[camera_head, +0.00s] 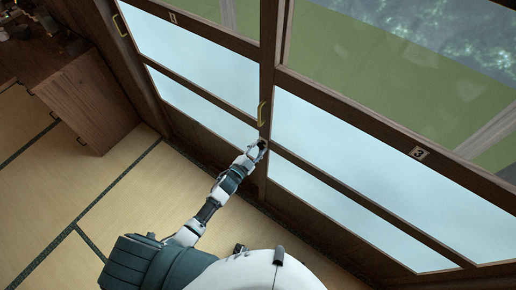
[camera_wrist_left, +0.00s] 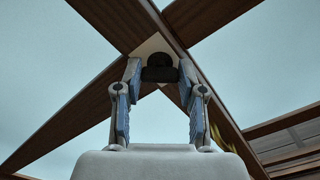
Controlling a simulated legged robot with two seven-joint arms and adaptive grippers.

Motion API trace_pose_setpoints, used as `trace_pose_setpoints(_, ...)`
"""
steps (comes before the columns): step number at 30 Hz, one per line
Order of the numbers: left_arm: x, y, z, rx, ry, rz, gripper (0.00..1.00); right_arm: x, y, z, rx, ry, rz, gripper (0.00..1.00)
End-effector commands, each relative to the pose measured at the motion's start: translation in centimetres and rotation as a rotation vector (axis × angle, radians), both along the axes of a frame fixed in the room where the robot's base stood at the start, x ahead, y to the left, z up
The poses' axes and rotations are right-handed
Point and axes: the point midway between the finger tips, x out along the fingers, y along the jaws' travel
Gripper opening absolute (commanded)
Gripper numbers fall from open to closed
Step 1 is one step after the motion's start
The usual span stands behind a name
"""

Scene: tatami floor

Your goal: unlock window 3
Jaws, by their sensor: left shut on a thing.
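Window 3 (camera_head: 360,190) is the wood-framed sliding panel at the right in the head view, with a number 3 plate (camera_head: 419,153) on its frame. My left gripper (camera_head: 259,146) is at the post where the two panels meet, just below a brass handle (camera_head: 261,113). In the left wrist view, my left gripper (camera_wrist_left: 160,80) has its fingers on both sides of a dark lock knob (camera_wrist_left: 159,62) on a pale plate, and is shut on it. In the head view the gripper mostly hides the knob. My right gripper is not in view.
Another panel with a number 1 plate (camera_head: 172,17) is to the left, with its own brass handle (camera_head: 120,25). A wooden cabinet (camera_head: 88,97) stands at the left. The tatami floor (camera_head: 110,190) between the cabinet and my arm is clear.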

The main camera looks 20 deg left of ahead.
Motion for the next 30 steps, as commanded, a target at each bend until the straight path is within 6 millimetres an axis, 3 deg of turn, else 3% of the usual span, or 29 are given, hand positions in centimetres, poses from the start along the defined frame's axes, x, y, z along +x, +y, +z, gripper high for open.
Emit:
trace_pose_setpoints(14,-0.1,-0.3,-0.1,0.422,-0.153,-0.004,0.05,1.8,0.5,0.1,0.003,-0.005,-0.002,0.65)
trace_pose_setpoints(18,-0.1,-0.4,-0.2,0.538,-0.194,-0.004,0.05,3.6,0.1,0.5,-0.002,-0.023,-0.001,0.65)
trace_pose_setpoints(30,-0.2,-0.4,-0.3,0.767,-0.276,-0.006,0.05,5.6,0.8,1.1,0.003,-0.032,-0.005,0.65)
